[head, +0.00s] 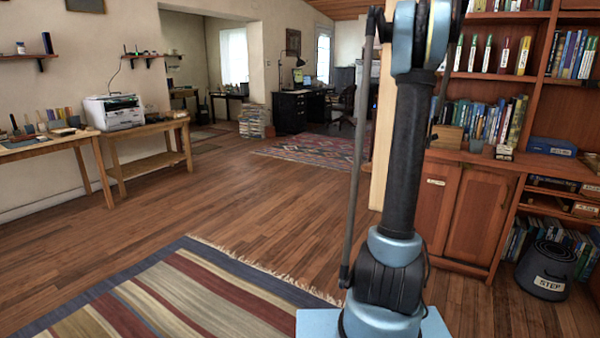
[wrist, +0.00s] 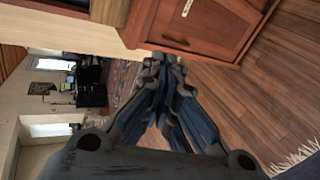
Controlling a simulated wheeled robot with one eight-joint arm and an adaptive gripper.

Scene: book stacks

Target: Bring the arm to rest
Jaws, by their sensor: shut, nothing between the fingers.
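My arm (head: 402,150) stands upright in the head view, right of the middle, rising out of the top of the picture. My gripper is outside the head view. In the wrist view my gripper (wrist: 163,62) is shut, its fingertips together and nothing between them. It is in free air, with the wooden cabinet and floor beyond it. The wrist view is strongly tilted.
A bookcase with cabinet doors (head: 478,212) stands close on the right, with a dark step stool (head: 546,270) beside it. A striped rug (head: 170,300) lies in front. The wooden floor (head: 220,205) is clear. A printer (head: 114,112) sits on a left table.

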